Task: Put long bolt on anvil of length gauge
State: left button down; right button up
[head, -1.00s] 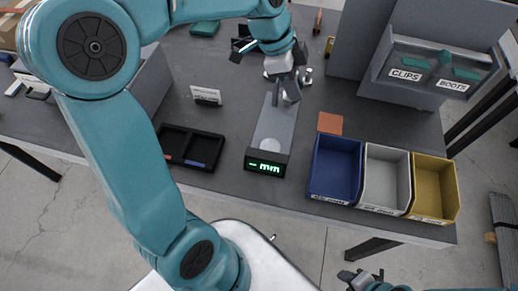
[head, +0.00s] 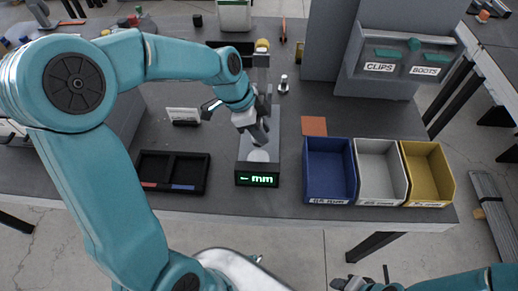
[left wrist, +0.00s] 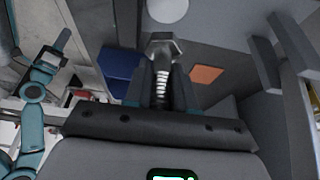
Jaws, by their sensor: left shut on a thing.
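The length gauge (head: 272,150) stands mid-table, a grey bed with a green "– mm" display (head: 257,180). Its pale round anvil (head: 258,156) lies near the display end. My left gripper (head: 261,137) is just above and behind the anvil. In the left wrist view its fingers are shut on the long bolt (left wrist: 162,88), hex head outward and the threaded shank between the fingers. A pale disc (left wrist: 168,10) shows beyond the bolt head. My right gripper (head: 357,284) is partly in view at the bottom edge, and its jaw opening is unclear.
Blue (head: 330,171), white (head: 380,172) and yellow (head: 427,175) bins stand right of the gauge, near an orange square (head: 314,126). A black two-part tray (head: 172,174) lies left. Another bolt (head: 284,84) stands upright behind. A white card (head: 183,115) stands back left.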

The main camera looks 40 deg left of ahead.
pick_arm(q)
notch_tip(320, 180, down, 8)
jog(key=shift+r, duration=0.25)
jog(key=shift+f, duration=0.25)
jog(key=shift+f+b, duration=0.1)
jog(key=shift+b, duration=0.3)
jog(key=c, duration=0.9)
grip_release()
jog(key=shift+c, duration=0.2)
